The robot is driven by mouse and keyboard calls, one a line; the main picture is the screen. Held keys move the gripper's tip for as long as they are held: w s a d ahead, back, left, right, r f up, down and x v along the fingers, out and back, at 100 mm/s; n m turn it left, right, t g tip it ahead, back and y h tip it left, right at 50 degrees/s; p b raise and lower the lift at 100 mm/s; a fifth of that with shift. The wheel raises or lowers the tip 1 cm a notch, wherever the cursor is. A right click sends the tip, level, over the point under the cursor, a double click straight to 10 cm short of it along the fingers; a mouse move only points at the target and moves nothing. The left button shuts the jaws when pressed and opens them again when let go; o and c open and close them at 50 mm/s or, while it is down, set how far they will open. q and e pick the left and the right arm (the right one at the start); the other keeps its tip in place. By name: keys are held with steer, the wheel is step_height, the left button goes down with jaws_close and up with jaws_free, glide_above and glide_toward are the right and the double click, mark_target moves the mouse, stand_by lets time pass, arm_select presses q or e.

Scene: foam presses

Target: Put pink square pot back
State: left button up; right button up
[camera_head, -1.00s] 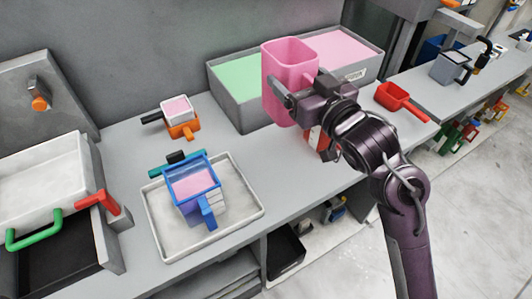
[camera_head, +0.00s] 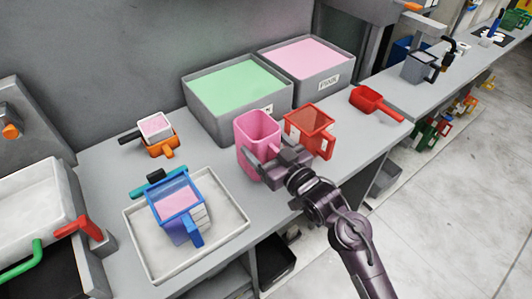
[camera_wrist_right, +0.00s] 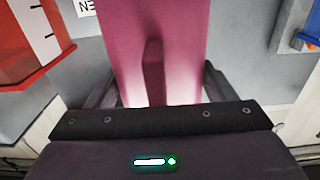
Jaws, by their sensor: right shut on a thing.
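The pink square pot (camera_head: 258,131) is upright in the head view, in front of the green-filled bin. My right gripper (camera_head: 268,166) is shut on it from the front right. In the right wrist view the pot (camera_wrist_right: 153,45) fills the middle, between the fingers of my right gripper (camera_wrist_right: 155,95). The pot is at or just above the counter; I cannot tell whether its base touches. My left gripper is not in view.
A red square pot (camera_head: 311,120) stands close on the right, and a red scoop (camera_head: 375,101) beyond it. Green (camera_head: 237,88) and pink (camera_head: 305,60) bins stand behind. A tray (camera_head: 235,240) with a blue pot (camera_head: 178,212) is at left. An orange pot (camera_head: 163,148) is behind it.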

mark_target(269, 159)
step_height(269, 159, down, 3)
steer(key=shift+r, duration=0.15)
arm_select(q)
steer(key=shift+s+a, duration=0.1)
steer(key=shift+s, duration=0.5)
arm_select(e)
steer(key=shift+f, duration=0.2)
steer(key=shift+f, duration=0.15)
steer(key=o, duration=1.1)
steer(key=shift+c, duration=0.2)
